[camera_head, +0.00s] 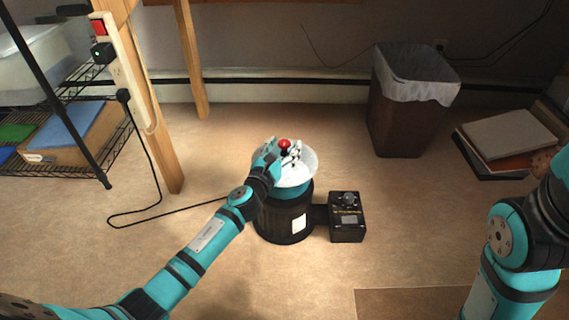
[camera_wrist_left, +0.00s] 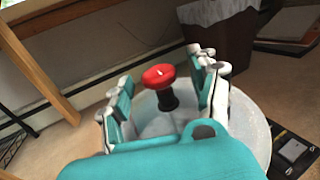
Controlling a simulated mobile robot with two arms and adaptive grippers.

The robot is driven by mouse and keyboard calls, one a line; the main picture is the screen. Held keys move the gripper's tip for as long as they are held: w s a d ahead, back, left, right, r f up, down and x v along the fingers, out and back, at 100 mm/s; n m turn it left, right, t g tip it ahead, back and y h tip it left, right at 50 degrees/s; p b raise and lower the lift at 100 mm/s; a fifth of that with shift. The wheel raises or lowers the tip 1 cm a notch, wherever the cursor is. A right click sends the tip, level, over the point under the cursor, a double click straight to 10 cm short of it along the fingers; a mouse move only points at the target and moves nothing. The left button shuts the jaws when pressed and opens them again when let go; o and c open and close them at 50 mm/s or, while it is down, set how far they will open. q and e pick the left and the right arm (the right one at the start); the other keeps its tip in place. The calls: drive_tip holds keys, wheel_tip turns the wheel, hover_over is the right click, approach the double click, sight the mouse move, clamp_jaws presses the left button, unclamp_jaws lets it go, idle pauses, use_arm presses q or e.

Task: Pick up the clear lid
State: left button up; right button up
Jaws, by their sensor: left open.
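The clear lid (camera_head: 305,168) is a round, pale, see-through disc with a red-topped black knob (camera_head: 285,145). It sits on top of a teal and black drum-shaped machine (camera_head: 285,217) on the carpet. My left gripper (camera_head: 287,152) is over the lid at the knob. In the left wrist view, the open left gripper (camera_wrist_left: 165,92) has one finger on each side of the red knob (camera_wrist_left: 159,77), with gaps on both sides. The lid (camera_wrist_left: 250,125) spreads below the fingers. My right arm shows at the right edge in the head view, but its gripper is out of view.
A black control box (camera_head: 347,217) joins the machine on its right. A lined brown bin (camera_head: 403,105) stands behind at right. A wooden post (camera_head: 152,100) and wire shelf are at left, with a black cord on the floor. Open carpet surrounds the machine.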

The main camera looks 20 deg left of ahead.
use_arm(q)
drive_tip(key=shift+w+d, duration=0.1)
drive_tip(key=shift+w, duration=0.5)
